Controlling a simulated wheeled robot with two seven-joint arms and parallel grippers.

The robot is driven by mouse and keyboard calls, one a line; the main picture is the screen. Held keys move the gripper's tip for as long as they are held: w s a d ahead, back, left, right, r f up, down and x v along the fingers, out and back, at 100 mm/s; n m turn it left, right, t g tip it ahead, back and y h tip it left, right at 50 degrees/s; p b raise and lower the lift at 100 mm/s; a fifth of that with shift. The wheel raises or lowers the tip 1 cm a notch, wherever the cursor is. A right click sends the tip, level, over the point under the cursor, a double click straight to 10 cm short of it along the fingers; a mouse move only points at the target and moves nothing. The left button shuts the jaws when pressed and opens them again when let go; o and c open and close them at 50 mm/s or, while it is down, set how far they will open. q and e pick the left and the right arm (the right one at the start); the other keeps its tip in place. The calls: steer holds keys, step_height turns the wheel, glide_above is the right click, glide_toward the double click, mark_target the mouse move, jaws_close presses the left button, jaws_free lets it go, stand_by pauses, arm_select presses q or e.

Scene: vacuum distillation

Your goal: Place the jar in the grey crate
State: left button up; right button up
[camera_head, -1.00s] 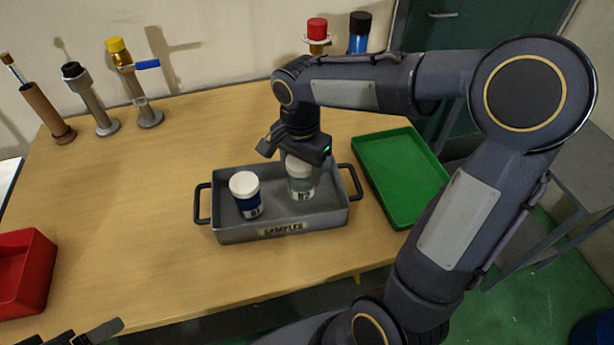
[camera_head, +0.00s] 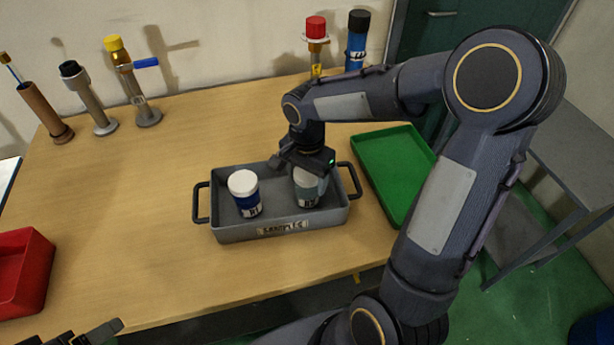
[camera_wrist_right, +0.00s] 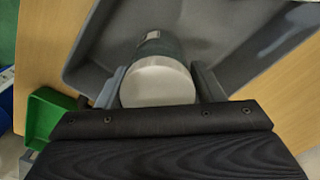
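The grey crate (camera_head: 232,236) sits on the table with a label on its front wall and a black handle at each end. A grey-green jar (camera_head: 308,188) with a pale lid is inside its walls on the right side; its lid (camera_wrist_right: 158,82) shows in the right wrist view. My right gripper (camera_head: 306,172) is over this jar, its fingers close against both sides. I cannot tell whether the jar's base touches the crate floor. A blue jar (camera_head: 246,198) with a white lid stands in the crate's left half. My left gripper (camera_head: 92,334) shows only partly at the bottom left.
A green tray (camera_head: 392,172) lies right of the crate, and a red bin (camera_head: 22,272) is at the left edge. Several stands and cylinders, including a brown one (camera_head: 46,112) and a blue one (camera_head: 356,46), line the back.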

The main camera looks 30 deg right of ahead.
steer(key=o, duration=0.3)
steer(key=shift+r, duration=0.1)
steer(key=shift+r, duration=0.3)
step_height(320, 180, up, 11)
steer(key=shift+r+p, duration=0.15)
steer(key=shift+p, duration=0.35)
steer(key=s+a+f+n+t+y, duration=0.1)
steer(key=s+a+n+t+y, duration=0.1)
steer(key=s+n, duration=0.3)
steer(key=s+a+f+n+t+y, duration=0.1)
steer(key=s+n, duration=0.5)
steer(key=s, duration=0.6)
steer(key=a+t, duration=0.1)
steer(key=t, duration=0.1)
steer(key=shift+f+t+y, duration=0.3)
steer(key=shift+f+y, duration=0.05)
steer(key=shift+y, duration=0.05)
